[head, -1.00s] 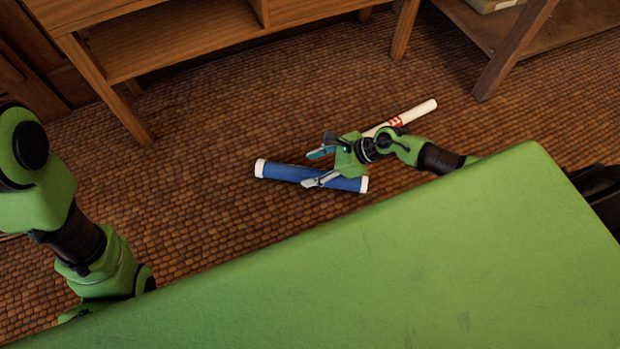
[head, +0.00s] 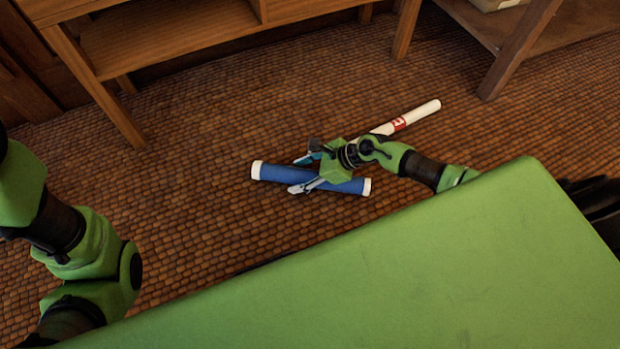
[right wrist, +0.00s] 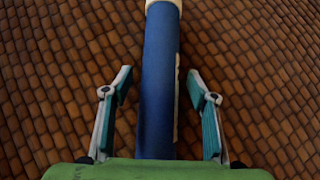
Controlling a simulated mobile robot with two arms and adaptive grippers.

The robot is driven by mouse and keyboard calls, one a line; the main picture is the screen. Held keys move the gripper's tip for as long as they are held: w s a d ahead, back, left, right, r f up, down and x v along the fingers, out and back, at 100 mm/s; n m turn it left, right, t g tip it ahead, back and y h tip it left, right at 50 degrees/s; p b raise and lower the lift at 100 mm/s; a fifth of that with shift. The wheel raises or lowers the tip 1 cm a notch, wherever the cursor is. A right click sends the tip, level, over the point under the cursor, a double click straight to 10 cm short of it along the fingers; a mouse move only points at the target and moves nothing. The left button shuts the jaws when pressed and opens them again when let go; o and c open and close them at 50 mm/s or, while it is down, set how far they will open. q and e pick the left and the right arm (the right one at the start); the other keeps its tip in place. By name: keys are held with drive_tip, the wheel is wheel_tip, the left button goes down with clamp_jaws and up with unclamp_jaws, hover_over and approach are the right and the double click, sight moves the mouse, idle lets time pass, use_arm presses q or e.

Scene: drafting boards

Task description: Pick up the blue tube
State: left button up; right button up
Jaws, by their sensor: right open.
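The blue tube (head: 274,173) with white end caps lies on the woven floor in the head view. In the right wrist view the tube (right wrist: 158,85) runs up the middle of the picture, between the two fingers. My right gripper (head: 299,174) is open, with one finger on each side of the tube. The same gripper shows in the right wrist view (right wrist: 162,88), with a gap between each finger and the tube. My left arm shows at the left edge of the head view, but its gripper is out of view.
A white tube with a red mark (head: 415,115) lies on the floor just behind my right gripper. A wooden desk (head: 170,45) stands at the back left and a wooden table leg (head: 515,50) at the back right. Floor left of the blue tube is clear.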

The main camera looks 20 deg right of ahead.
drive_tip(key=c, duration=1.3)
drive_tip(key=shift+r, duration=0.1)
